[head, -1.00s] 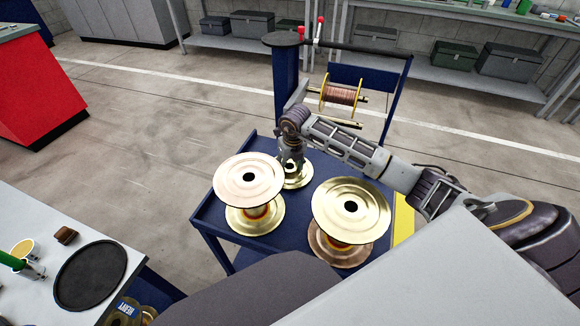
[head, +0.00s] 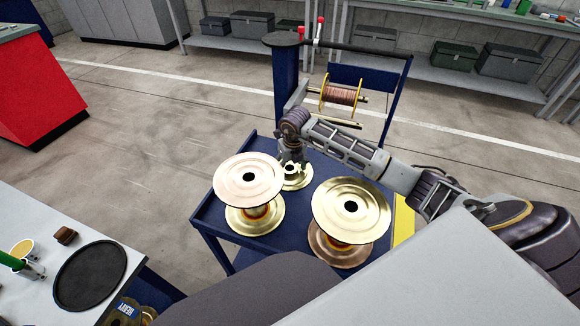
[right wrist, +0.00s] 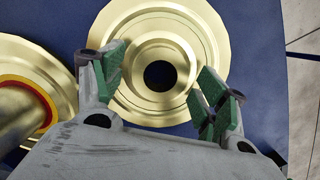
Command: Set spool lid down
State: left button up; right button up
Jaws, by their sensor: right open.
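The spool lid (head: 297,179) is a brass-coloured disc with a raised hub and a dark centre hole. It lies flat on the blue cart top (head: 270,146), behind the two standing spools. It also shows in the right wrist view (right wrist: 205,45). My right gripper (head: 291,160) is just above the lid. In the right wrist view its green-padded fingers (right wrist: 165,92) are spread apart on either side of the hub, with nothing clamped between them. My left gripper does not show.
Two brass spools stand on the cart, one at left (head: 248,180) and one at right (head: 351,208), close to the lid. A copper-wound spool (head: 340,95) hangs on a rod behind. A white table (head: 48,243) with a black disc (head: 91,276) is at lower left.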

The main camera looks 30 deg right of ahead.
aim_at(292, 171)
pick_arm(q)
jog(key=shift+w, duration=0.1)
pick_arm(e)
jog(key=shift+r, duration=0.1)
jog(key=shift+r, duration=0.5)
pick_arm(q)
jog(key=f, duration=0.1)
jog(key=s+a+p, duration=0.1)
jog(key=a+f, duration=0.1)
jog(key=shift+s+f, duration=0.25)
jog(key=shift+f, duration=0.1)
pick_arm(e)
notch_tip(292, 171, up, 11)
jog(key=s, duration=0.1)
jog(key=shift+s, duration=0.4)
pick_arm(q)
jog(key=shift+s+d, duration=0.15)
